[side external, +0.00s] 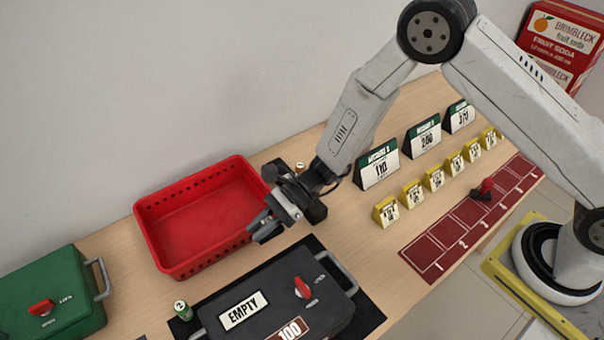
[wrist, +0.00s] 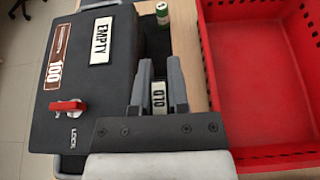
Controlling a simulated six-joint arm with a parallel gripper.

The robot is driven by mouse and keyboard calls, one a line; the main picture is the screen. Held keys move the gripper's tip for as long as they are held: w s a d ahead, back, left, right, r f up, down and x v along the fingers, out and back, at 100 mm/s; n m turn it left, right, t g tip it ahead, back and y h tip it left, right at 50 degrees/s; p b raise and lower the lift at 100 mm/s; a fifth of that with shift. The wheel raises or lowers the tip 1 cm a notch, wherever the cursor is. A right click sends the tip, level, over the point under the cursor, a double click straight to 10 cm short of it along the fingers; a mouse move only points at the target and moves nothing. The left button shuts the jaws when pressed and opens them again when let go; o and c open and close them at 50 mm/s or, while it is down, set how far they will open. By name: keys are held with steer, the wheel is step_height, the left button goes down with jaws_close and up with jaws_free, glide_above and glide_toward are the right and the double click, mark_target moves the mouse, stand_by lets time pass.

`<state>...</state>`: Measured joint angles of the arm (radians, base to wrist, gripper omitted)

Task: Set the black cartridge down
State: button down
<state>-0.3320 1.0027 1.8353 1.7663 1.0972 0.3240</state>
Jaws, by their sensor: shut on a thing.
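My gripper (side external: 264,224) is shut on the black cartridge and holds it above the counter, between the red basket and the black case. In the wrist view the fingers (wrist: 161,82) stand on either side of the cartridge (wrist: 158,98), whose white label with dark digits shows; most of its body is hidden. The black case (side external: 262,297) lies shut on a black mat, with an EMPTY label, a brown 100 label and a red knob. The red basket (side external: 157,243) is empty and stands behind it, against the wall.
A small green can (side external: 182,310) stands between basket and black case. A green case (side external: 52,292) is at far left. Green-and-white price signs (side external: 377,166) and yellow tags (side external: 386,211) line the right counter. A dark red numbered strip (side external: 447,231) bears a small red-and-black piece (side external: 483,191).

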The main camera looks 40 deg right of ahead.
steer(key=shift+f, duration=1.4)
steer(key=shift+f, duration=2.9)
steer(key=shift+f, duration=2.1)
steer(key=shift+f, duration=0.15)
steer(key=c, duration=0.6)
jaws_free()
